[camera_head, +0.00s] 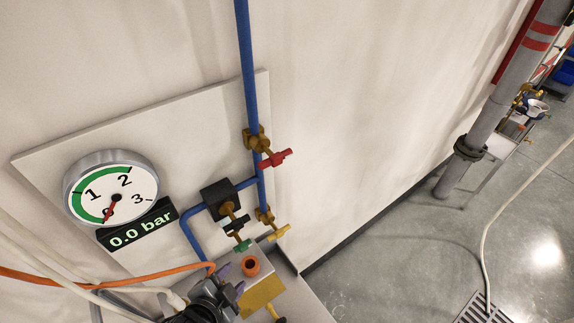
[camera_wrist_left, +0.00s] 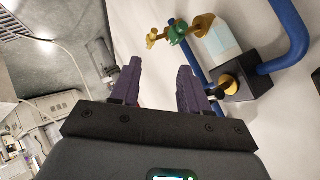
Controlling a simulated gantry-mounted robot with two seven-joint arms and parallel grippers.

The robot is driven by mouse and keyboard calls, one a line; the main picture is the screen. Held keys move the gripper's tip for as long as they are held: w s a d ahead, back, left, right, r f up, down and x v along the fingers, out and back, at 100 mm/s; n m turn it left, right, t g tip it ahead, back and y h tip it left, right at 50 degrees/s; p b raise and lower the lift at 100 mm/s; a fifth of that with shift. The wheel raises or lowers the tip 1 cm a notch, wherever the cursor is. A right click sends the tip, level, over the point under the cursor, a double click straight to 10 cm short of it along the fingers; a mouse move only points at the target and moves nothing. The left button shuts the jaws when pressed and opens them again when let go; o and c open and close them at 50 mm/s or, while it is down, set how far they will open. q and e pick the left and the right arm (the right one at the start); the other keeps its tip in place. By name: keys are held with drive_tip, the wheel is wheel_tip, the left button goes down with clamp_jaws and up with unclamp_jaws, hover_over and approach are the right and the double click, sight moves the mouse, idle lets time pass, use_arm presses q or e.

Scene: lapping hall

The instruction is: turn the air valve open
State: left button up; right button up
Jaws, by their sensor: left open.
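A blue air pipe (camera_head: 247,60) runs down a wall panel. On it is a brass valve (camera_head: 257,140) with a red handle (camera_head: 276,158) pointing right, across the pipe. Below are a green handle (camera_head: 242,245) and a yellow handle (camera_head: 278,232); the green handle (camera_wrist_left: 178,32) and yellow handle (camera_wrist_left: 152,38) also show in the left wrist view. I cannot tell by label which is the air valve. My left gripper (camera_head: 231,281) is open and empty, below the green handle and apart from it. Its purple fingers (camera_wrist_left: 157,85) show in the left wrist view. My right gripper is not in view.
A round gauge (camera_head: 112,188) has its needle at 0, and a display (camera_head: 137,224) reads 0.0 bar. A black block (camera_head: 220,198) joins the pipes. An orange hose and pale cables cross the lower left. Grey floor (camera_head: 400,260) is open to the right.

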sight(269, 159)
use_arm(q)
drive_tip(key=w+d+r+m+t+h+b, duration=0.2)
drive_tip(key=w+d+r+m+h, duration=0.3)
drive_tip(key=m, duration=0.5)
drive_tip(key=w+d+r+m+t+h+b, duration=0.1)
drive_tip(key=w+d+r+m+t+h, duration=0.2)
drive_tip(key=r+m, duration=0.5)
drive_tip(key=w+a+r+m+g+h+b, duration=0.2)
drive_tip(key=w+a+r+m+g+h, duration=0.35)
drive_tip(key=m, duration=1.35)
drive_tip(key=shift+t+y, duration=0.55)
drive_tip(key=shift+y, duration=0.2)
drive_tip(key=p+x, duration=0.1)
drive_tip(key=x, duration=0.1)
drive_tip(key=p+x, duration=0.1)
drive_tip(key=x, duration=0.2)
drive_tip(key=p+x, duration=0.1)
drive_tip(key=x, duration=0.2)
drive_tip(key=shift+w+a+r+p, duration=0.2)
drive_tip(key=shift+w+r+p, duration=0.1)
drive_tip(key=shift+w, duration=0.15)
drive_tip(key=shift+w+d+f, duration=0.15)
drive_tip(key=shift+w+d, duration=0.3)
drive_tip(key=shift+d, duration=0.1)
